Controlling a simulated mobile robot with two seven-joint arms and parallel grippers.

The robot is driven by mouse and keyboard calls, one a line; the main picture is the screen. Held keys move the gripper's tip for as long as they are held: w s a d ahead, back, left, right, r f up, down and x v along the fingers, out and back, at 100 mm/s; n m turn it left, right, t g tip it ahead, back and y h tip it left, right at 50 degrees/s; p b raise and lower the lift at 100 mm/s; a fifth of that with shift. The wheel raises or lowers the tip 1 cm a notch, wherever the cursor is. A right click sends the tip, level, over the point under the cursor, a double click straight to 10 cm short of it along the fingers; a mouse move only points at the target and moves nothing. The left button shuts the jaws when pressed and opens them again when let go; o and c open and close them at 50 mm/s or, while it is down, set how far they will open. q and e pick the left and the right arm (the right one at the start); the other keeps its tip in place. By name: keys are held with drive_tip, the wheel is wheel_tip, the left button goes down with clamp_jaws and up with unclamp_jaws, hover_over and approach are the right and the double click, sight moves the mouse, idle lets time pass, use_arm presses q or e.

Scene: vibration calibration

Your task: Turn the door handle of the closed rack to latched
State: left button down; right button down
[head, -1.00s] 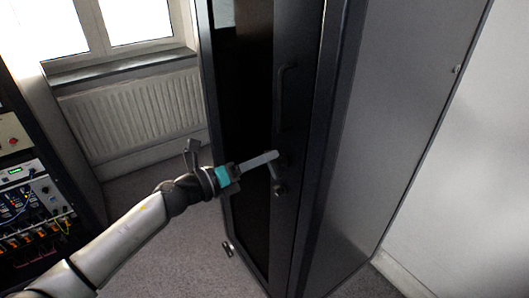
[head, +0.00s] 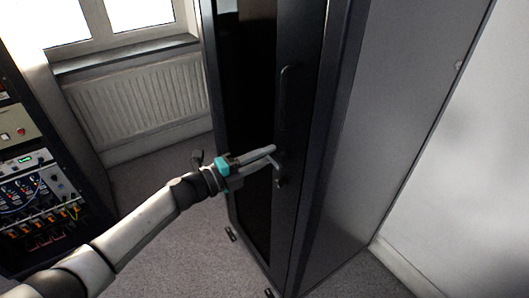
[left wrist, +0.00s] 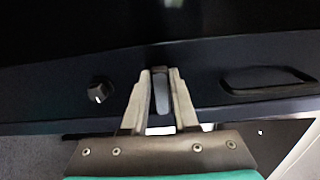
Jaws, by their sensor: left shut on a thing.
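The closed rack (head: 345,150) is a tall black cabinet in the middle of the head view, with its dark door facing left. The small door handle (left wrist: 160,92) is a grey lever between the finger pads in the left wrist view. In the head view it is mostly hidden by the fingers. My left gripper (head: 273,156) is shut on the door handle, with a finger on either side. A small dark knob (left wrist: 98,90) is on the door beside the handle; it also shows in the head view (head: 281,183). My right gripper is not in view.
A fixed pull bar (head: 285,97) is on the door above the handle; it also shows in the left wrist view (left wrist: 268,82). An open equipment rack (head: 40,190) with cables stands at the left. A radiator (head: 140,100) is under the window. Carpet is clear between the racks.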

use_arm(q)
drive_tip(key=shift+f+n, duration=0.1)
drive_tip(key=shift+n, duration=0.2)
drive_tip(key=c, duration=0.7)
unclamp_jaws()
drive_tip(key=v, duration=1.5)
drive_tip(key=shift+s+a, duration=0.1)
